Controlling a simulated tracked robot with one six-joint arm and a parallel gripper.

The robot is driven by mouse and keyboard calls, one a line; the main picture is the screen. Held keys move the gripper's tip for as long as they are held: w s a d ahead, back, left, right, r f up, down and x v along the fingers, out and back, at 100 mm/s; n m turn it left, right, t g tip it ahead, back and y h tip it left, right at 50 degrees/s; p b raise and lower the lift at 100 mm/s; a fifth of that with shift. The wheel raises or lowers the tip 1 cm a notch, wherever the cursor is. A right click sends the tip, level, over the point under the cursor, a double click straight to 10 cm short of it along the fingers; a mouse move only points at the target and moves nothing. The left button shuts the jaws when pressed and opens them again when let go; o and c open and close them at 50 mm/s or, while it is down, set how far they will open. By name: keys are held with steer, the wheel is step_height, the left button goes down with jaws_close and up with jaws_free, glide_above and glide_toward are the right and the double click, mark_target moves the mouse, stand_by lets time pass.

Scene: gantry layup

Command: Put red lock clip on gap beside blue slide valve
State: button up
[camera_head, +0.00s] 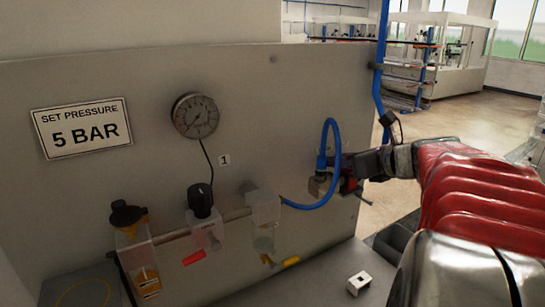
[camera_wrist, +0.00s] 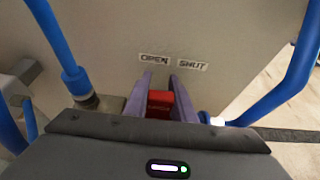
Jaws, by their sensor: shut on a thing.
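My gripper (camera_wrist: 160,92) shows in the wrist view, its two purple-grey fingers shut on the red lock clip (camera_wrist: 160,103). The clip's red face shows between the fingers, in front of the grey panel and below the OPEN and SHUT labels (camera_wrist: 160,60). In the head view my gripper (camera_head: 352,172) is at the panel's right edge, beside a metal fitting (camera_head: 319,186) with a blue hose. A little red shows under the gripper there. I cannot make out the blue slide valve or its gap; my gripper covers that area. Whether the clip touches anything beyond the fingers cannot be told.
Blue hoses stand left (camera_wrist: 55,40) and right (camera_wrist: 290,80) of my gripper in the wrist view. The panel (camera_head: 270,90) carries a pressure gauge (camera_head: 195,115) and a row of filter units (camera_head: 265,215). A small white block (camera_head: 358,283) lies on the bench below.

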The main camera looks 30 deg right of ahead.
steer(key=shift+f, duration=0.1)
steer(key=o, duration=1.1)
steer(key=shift+c, duration=0.2)
steer(key=v, duration=1.2)
